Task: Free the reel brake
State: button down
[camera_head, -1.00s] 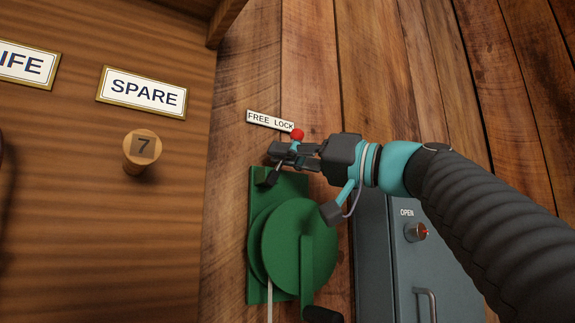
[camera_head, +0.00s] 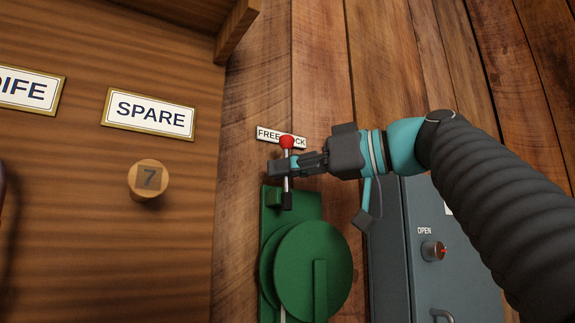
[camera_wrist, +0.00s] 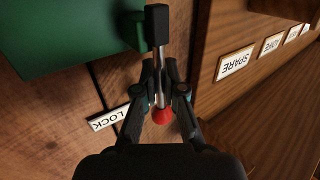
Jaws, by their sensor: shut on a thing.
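The brake lever is a thin metal rod with a red ball knob (camera_head: 287,142) and a dark block at its foot. It stands about upright at the top of the green reel (camera_head: 312,270). The knob overlaps the middle of the white FREE LOCK label (camera_head: 268,132), between the two words. My gripper (camera_head: 284,166) is shut on the rod just below the knob. The wrist view shows the fingers (camera_wrist: 162,85) on both sides of the rod, with the red knob (camera_wrist: 163,115) nearer my palm and the word LOCK (camera_wrist: 106,120) to the left.
A grey cabinet (camera_head: 395,255) marked OPEN with a round knob (camera_head: 434,250) stands right of the reel, below my arm. Plank wall lies behind the label.

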jog(key=shift+r, duration=0.1)
jog(key=c, duration=1.2)
grip_release()
jog(key=shift+c, duration=0.2)
jog(key=v, duration=1.2)
jog(key=shift+s+a, duration=0.1)
